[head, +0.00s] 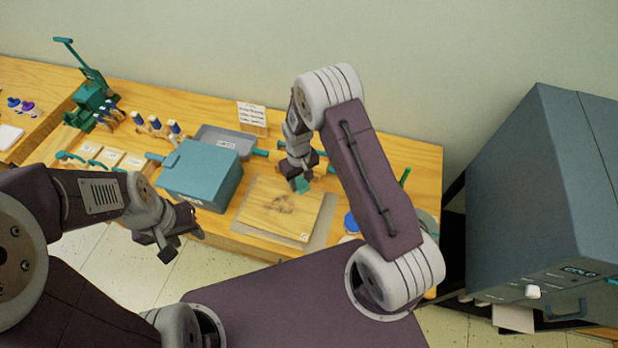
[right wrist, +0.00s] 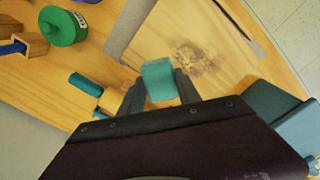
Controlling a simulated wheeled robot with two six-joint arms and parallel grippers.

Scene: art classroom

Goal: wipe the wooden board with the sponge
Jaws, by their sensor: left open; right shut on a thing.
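The smudge also shows in the right wrist view (right wrist: 195,58). My right gripper (head: 300,182) is shut on the teal sponge (right wrist: 158,80) and holds it over the back right part of the board. I cannot tell whether the sponge touches the board. My left gripper (head: 180,236) is open and empty, in front of the table and left of the board.
A blue-teal box (head: 203,174) stands directly left of the board, with a grey tray (head: 225,137) behind it. A small sign (head: 252,117) stands at the back. A green press (head: 92,100) is at the far left. A large grey-blue cabinet (head: 545,200) stands to the right.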

